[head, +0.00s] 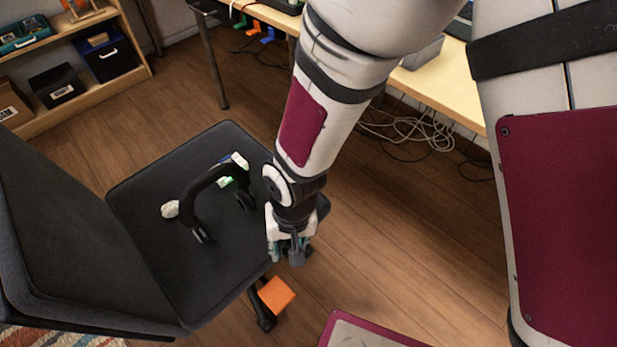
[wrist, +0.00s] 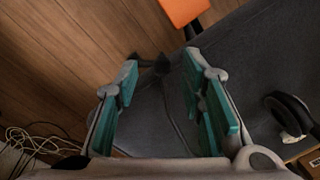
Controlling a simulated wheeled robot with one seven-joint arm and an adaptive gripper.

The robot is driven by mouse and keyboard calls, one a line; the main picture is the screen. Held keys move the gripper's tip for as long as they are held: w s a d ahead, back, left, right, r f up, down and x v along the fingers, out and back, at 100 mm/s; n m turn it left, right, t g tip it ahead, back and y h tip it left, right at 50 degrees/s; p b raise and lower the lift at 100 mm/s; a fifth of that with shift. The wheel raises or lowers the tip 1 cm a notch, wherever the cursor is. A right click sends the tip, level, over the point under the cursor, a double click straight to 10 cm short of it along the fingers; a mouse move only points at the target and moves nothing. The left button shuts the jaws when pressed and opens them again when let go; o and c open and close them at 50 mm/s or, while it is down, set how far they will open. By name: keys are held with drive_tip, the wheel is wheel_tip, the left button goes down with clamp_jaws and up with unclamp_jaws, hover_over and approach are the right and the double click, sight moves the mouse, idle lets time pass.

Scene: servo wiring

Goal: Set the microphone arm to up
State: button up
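A black headset (head: 215,180) lies on the dark seat of an office chair (head: 150,185), with its headband arching up. Part of it also shows at the right edge of the wrist view (wrist: 290,112). I cannot make out its microphone arm in either view. My gripper (head: 290,252) is over the seat's right edge, to the right of the headset and apart from it. In the wrist view my gripper (wrist: 160,64) has its teal-padded fingers spread wide with nothing held between them.
An orange block (head: 276,295) is low beside the chair's leg. The chair's backrest (head: 65,230) rises at left. A desk (head: 450,85) and loose cables (head: 415,130) are behind.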

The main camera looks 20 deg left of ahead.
drive_tip(key=shift+a+f+b, duration=0.15)
drive_tip(key=shift+f+b, duration=0.2)
drive_tip(key=shift+f, duration=0.9)
drive_tip(key=shift+c, duration=0.5)
clamp_jaws()
drive_tip(key=shift+s+r, duration=0.1)
drive_tip(key=shift+r, duration=0.05)
